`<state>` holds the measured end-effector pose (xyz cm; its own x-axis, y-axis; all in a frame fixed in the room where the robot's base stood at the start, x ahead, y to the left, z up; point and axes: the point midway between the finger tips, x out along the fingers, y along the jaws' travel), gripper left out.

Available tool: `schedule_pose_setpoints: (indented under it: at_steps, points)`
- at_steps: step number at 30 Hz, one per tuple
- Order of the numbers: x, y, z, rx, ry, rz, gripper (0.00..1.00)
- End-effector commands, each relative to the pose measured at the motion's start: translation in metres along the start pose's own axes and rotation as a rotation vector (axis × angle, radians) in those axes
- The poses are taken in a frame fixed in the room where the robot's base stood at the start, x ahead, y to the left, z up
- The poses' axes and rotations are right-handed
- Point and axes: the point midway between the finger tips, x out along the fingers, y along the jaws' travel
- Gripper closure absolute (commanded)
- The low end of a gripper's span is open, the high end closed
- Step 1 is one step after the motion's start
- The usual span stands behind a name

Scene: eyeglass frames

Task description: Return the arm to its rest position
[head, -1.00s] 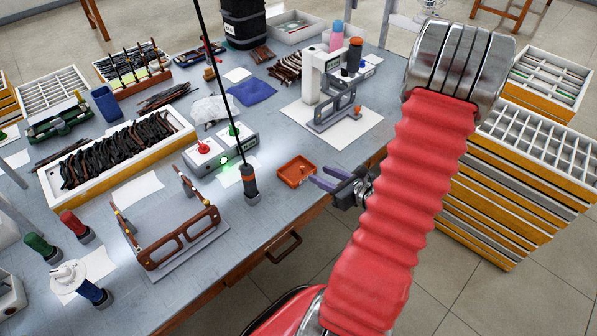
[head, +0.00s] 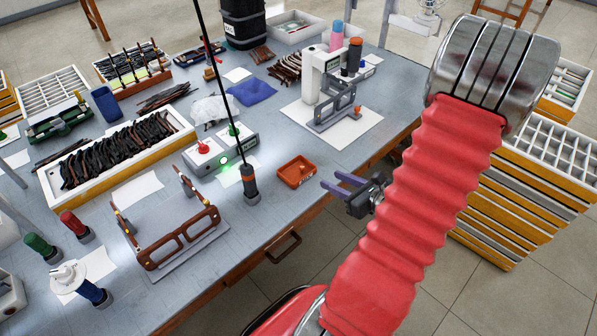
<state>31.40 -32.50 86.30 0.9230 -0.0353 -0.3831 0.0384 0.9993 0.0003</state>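My gripper (head: 334,187) shows beyond the red-sleeved arm, at the right front edge of the workbench (head: 262,215). Its two dark purple fingers point left, are spread apart and hold nothing. It is just right of the small orange tray (head: 297,172) and apart from it. My red arm (head: 415,215) rises on the right side of the view, with its metal joint at the top right. The arm hides part of the gripper's wrist.
Large brown eyeglass frames (head: 180,238) stand on a grey plate at the front. A crate of dark frame parts (head: 120,150), a button box (head: 220,150) and a white machine (head: 320,75) stand on the bench. A drawer cabinet (head: 520,190) stands right. Open floor lies in front.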

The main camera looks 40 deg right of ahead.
Motion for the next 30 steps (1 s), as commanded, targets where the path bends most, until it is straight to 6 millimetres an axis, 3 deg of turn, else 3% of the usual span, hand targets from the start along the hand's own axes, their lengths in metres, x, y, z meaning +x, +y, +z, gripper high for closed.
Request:
schedule_pose_setpoints:
  at_steps: [17,24,30]
  points:
    - [0.0,0.005,-0.004,-0.026,0.015,0.021,0.66]
    - [-0.007,0.047,-0.019,-0.158,0.077,0.2,0.66]
    - [-0.02,0.093,-0.015,-0.409,0.137,0.422,0.66]
